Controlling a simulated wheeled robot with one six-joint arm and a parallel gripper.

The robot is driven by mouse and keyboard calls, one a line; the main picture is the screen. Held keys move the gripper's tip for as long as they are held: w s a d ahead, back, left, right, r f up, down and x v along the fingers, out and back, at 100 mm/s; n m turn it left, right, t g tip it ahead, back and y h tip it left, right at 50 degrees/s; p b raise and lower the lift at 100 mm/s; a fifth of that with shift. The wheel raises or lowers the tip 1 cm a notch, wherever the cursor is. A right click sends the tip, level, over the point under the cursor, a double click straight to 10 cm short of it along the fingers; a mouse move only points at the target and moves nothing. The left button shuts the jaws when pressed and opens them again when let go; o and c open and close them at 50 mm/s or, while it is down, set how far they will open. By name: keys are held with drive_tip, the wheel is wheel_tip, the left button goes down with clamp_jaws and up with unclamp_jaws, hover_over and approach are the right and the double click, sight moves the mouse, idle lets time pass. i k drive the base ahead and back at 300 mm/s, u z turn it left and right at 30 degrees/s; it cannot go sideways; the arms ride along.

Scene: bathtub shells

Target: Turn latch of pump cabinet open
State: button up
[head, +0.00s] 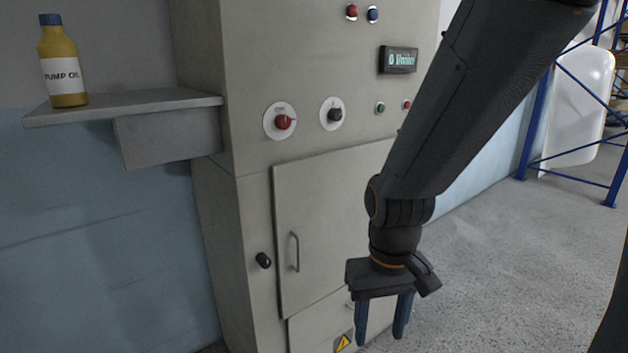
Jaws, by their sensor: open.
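The grey pump cabinet (233,225) stands in the middle of the head view. Its door (335,215) looks closed and has a vertical bar handle (295,252) near its left edge. A small black latch knob (263,260) sits on the cabinet frame just left of the door and looks slightly tilted. My gripper (380,335) is open and empty, with its two blue fingers pointing down. It is to the right of and lower than the latch and handle in the picture, apart from both. My arm hides part of the cabinet's right side.
Above the door are a red knob (284,122), a black knob (334,114), small buttons and a display (398,60). A shelf (130,107) at left bears a yellow pump oil bottle (64,70). A blue rack (535,120) with white shells stands right. Open floor (490,250) lies right.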

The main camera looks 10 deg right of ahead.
sight(264, 261)
drive_tip(key=z, duration=0.55)
drive_tip(key=k, duration=1.3)
drive_tip(key=u, duration=0.05)
drive_tip(key=i, duration=0.7)
drive_tip(key=u, duration=0.25)
